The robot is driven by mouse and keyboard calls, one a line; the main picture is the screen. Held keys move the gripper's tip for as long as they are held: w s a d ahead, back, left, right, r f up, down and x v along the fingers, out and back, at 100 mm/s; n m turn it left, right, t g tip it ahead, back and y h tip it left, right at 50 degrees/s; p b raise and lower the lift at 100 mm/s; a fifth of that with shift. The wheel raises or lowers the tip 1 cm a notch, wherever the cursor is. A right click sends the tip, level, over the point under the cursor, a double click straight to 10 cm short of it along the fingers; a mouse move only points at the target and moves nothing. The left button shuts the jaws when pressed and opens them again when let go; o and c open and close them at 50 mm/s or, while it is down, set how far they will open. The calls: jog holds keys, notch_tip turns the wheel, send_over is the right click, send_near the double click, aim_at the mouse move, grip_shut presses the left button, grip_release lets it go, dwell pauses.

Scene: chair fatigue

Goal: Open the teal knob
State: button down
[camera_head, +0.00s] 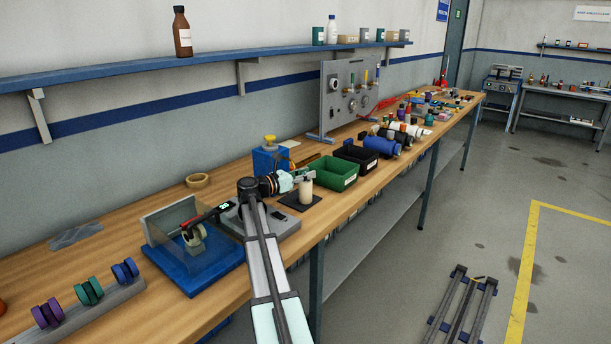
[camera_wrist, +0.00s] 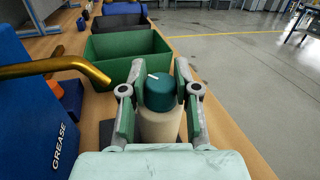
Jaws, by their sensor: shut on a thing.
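The teal knob (camera_wrist: 161,92), with a white mark on its top, caps an upright cream cylinder (camera_wrist: 160,128) in the wrist view. My gripper (camera_wrist: 160,100) is around the knob, one finger on each side, and is shut on it. In the head view my gripper (camera_head: 302,176) is at the top of the cream cylinder (camera_head: 306,193), which stands on a black square base (camera_head: 300,203) near the bench's front edge. The knob is mostly hidden by my fingers in the head view.
A blue box marked GREASE (camera_wrist: 40,110) with a brass spout (camera_wrist: 60,68) stands close left of my gripper. A green bin (camera_wrist: 125,48) is just beyond, with a black bin (camera_head: 355,156) behind it. Open floor (camera_head: 450,220) lies right of the bench.

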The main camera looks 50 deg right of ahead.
jog(key=c, duration=0.8)
grip_release()
jog(key=shift+s+t+p, duration=0.1)
jog(key=shift+t+p, duration=0.2)
